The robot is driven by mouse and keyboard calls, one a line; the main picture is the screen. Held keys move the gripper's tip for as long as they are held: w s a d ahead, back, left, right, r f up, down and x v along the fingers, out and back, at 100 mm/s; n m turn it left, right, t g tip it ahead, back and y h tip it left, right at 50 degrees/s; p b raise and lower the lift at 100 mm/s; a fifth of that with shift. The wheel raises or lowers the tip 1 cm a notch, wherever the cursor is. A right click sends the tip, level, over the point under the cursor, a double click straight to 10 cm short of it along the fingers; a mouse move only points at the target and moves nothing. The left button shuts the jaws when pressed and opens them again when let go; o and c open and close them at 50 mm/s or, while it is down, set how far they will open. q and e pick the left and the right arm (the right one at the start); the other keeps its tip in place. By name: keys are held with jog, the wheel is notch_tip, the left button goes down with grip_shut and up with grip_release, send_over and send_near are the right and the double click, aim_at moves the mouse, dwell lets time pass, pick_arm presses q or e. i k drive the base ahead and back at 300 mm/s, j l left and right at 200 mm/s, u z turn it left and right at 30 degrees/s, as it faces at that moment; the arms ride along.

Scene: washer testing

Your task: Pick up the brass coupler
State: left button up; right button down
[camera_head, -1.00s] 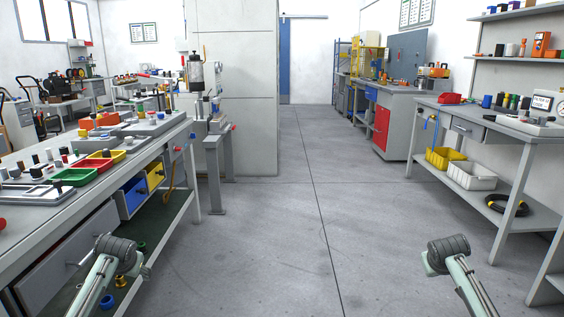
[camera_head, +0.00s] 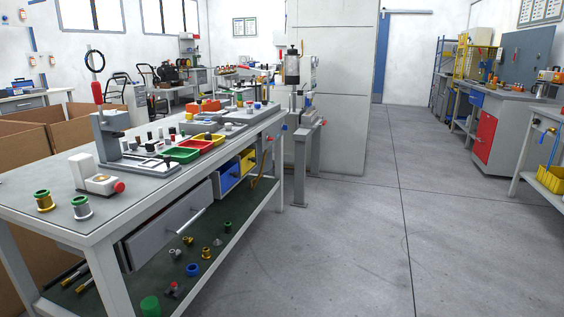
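A brass-coloured, spool-like fitting with a green centre (camera_head: 44,201) stands upright on the near left corner of the left workbench (camera_head: 140,207). It looks like the brass coupler. A similar silver fitting with a green centre (camera_head: 81,208) stands to its right, a small gap away. A small brass-coloured part (camera_head: 206,253) also sits on the bench's lower shelf, too small to identify surely. Neither of my grippers shows in this view.
A white block with a red knob (camera_head: 98,178) stands just behind the fittings. Cardboard boxes (camera_head: 75,128) stand behind the bench. The floor (camera_head: 350,240) to the right is clear.

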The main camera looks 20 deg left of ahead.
aim_at(46, 206)
jog(key=u, duration=1.9)
